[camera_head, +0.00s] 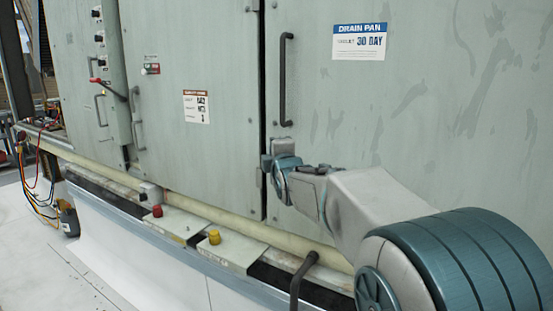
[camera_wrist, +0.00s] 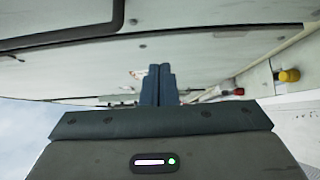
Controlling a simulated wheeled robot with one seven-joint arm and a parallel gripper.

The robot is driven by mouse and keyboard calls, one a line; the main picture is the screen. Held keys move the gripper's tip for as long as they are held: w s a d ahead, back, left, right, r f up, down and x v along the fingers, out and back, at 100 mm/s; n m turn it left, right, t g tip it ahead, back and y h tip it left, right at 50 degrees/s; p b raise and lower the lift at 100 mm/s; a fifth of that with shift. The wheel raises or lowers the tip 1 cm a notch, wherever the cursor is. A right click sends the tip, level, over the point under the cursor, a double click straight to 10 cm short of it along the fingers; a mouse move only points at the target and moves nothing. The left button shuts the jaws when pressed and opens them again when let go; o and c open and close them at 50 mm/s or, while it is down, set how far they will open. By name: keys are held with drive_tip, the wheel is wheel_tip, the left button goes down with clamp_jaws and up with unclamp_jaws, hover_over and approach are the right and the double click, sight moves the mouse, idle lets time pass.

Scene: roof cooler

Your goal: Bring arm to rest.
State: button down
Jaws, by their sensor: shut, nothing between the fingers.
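My gripper (camera_head: 266,163) is at the end of my arm in the head view, in front of the lower part of the large grey-green cabinet door (camera_head: 440,110). In the wrist view my gripper (camera_wrist: 158,68) shows its two dark blue fingers together, with nothing between them. My arm comes in from the lower right of the head view, bent, with the gripper pointing left along the cabinet. The gripper is below the black vertical door handle (camera_head: 284,80) and looks apart from it. I cannot tell how far it is from the door.
A lower ledge carries a yellow knob (camera_head: 214,237) and a red knob (camera_head: 157,211). A second door (camera_head: 190,90) and a switch panel (camera_head: 98,70) with a lever stand to the left. Coloured wires (camera_head: 38,190) hang at far left. White floor (camera_head: 90,265) is open in front.

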drive_tip(key=s+d+f+m+g+h+p, duration=0.1)
drive_tip(key=s+d+f+m+g+p, duration=0.3)
drive_tip(key=s+m, duration=0.3)
drive_tip(key=s+d+f+m+g+h+p, duration=0.1)
drive_tip(key=s+d+f+m+g+p, duration=0.3)
drive_tip(key=s, duration=1.4)
drive_tip(key=s+d+f+m+g+h+p, duration=0.1)
drive_tip(key=s+d+f+m+g+p, duration=0.3)
drive_tip(key=s+m, duration=0.5)
drive_tip(key=s+d+g, duration=0.2)
drive_tip(key=s, duration=0.2)
drive_tip(key=shift+s+d+f+m+g+h+p, duration=0.15)
drive_tip(key=shift+f+m+g+h+p, duration=0.15)
drive_tip(key=shift+f+g+h+p, duration=0.1)
